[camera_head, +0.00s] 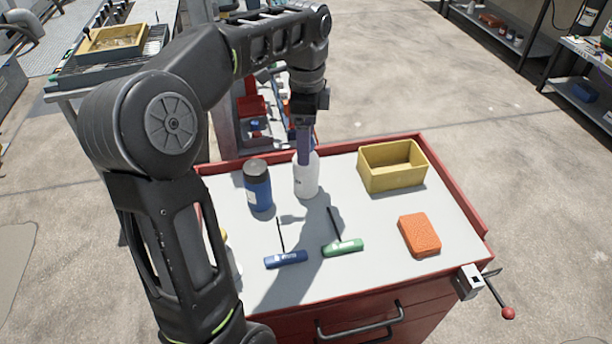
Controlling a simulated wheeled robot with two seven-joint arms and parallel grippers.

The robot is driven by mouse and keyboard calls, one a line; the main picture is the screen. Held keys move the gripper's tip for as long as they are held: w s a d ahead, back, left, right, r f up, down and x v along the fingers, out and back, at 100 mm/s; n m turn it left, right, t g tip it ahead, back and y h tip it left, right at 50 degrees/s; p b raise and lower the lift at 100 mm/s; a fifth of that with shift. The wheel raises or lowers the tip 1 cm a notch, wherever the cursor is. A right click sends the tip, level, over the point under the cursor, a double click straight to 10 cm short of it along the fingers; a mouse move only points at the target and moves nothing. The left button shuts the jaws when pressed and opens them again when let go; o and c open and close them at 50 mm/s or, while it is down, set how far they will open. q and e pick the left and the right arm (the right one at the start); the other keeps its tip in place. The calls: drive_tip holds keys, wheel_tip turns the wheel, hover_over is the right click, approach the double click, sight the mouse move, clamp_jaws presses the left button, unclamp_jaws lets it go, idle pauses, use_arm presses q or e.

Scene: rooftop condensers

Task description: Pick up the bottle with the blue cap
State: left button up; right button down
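A white bottle (306,182) stands upright on the grey top of a red tool cart. My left arm comes in from the left and reaches down over it. My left gripper (304,150) points down at the bottle's top and covers its cap, so I cannot see the cap's colour. I cannot tell whether the fingers are closed on the bottle or only around or in front of it. A blue bottle (258,190) with a dark cap stands upright just to the left. My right gripper is not in view.
The cart top (375,265) also holds a yellow bin (391,167), an orange block (419,236), a blue-handled tool (286,259) and a green-handled tool (343,247). Something partly hidden sits behind my arm at the left edge. A vise (470,282) juts from the right front corner.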

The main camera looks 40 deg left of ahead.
use_arm(q)
drive_tip(key=shift+f, duration=0.1)
wheel_tip(320, 180, down, 5)
drive_tip(key=shift+f+p, duration=0.1)
drive_tip(key=shift+p, duration=0.3)
drive_tip(key=shift+c, duration=0.5)
clamp_jaws()
idle(0.9)
